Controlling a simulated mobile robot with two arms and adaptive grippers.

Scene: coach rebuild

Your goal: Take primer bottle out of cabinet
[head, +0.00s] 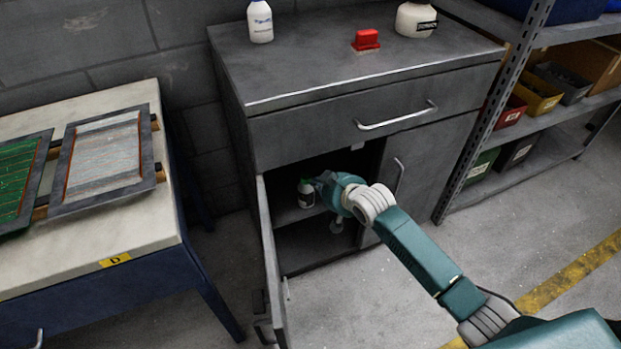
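The grey cabinet (310,128) stands against the wall with its left door (268,260) swung open toward me. My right gripper (322,187) reaches into the open compartment, just right of the bottle. Its fingers are small and dark against the interior, so I cannot tell whether they are open or touch the bottle. My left gripper is not in view.
On the cabinet top are a white bottle (260,22), a red block-like object (366,40) and a white jar (416,20). A table (120,235) with framed screens stands left. A shelf rack (520,165) with bins stands right. The floor in front is clear.

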